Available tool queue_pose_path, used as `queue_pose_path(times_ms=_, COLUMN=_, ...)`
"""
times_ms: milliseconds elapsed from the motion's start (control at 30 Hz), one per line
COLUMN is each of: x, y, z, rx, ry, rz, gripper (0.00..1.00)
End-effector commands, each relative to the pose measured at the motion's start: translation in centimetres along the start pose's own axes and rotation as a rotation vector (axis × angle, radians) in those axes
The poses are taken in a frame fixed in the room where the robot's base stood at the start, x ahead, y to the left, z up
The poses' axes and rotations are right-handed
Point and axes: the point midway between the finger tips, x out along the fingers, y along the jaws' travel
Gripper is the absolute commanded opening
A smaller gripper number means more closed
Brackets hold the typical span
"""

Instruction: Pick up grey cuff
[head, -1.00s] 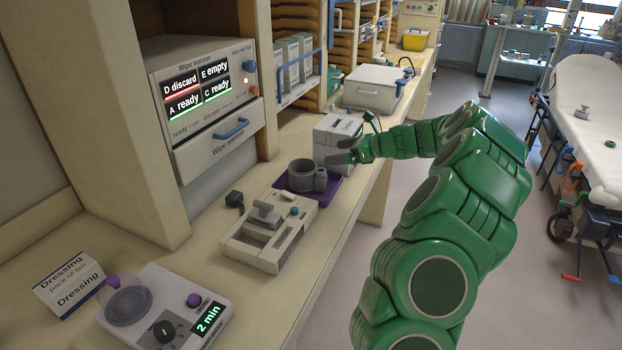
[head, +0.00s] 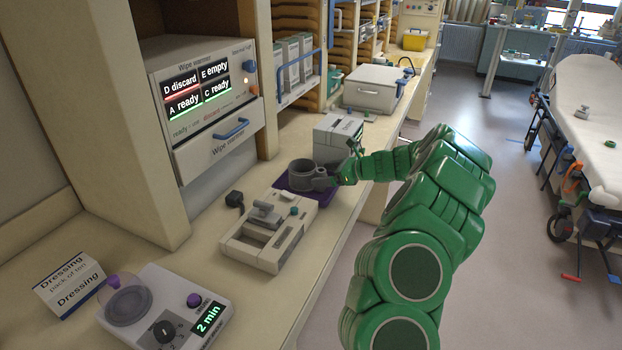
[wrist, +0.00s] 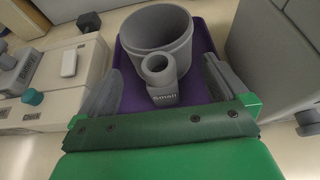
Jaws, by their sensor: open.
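The grey cuff (head: 301,174) is a round, open-topped ring with a small tube and tab on its near side. It sits on a purple mat (head: 292,187) on the counter. In the wrist view the cuff (wrist: 157,30) stands straight ahead, its small tube and a tab marked "Small" (wrist: 163,95) nearest me. My gripper (head: 336,180) is low at the cuff's right side in the head view. In the wrist view its two grey fingers (wrist: 165,92) are apart, one on each side of the tab. I cannot tell whether they touch it.
A white device with a grey clamp (head: 268,230) lies left of the mat. A grey-white box (head: 335,138) stands close behind, on the right in the wrist view. The wipe warmer (head: 205,105) stands at the back. The counter's front edge is near my arm.

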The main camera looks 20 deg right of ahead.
Motion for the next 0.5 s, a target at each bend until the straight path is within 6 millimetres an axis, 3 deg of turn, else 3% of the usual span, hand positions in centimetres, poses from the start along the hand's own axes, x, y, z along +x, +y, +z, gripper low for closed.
queue_pose_path(times_ms=200, x=2.8, y=0.1, z=0.0, rx=0.000, ry=-0.001, rz=0.002, gripper=1.00)
queue_pose_path(times_ms=467, x=3.2, y=0.0, z=-0.1, rx=0.001, ry=-0.001, rz=0.000, gripper=1.00)
queue_pose_path(times_ms=500, x=3.2, y=0.0, z=-0.1, rx=0.001, ry=-0.001, rz=0.000, gripper=0.95)
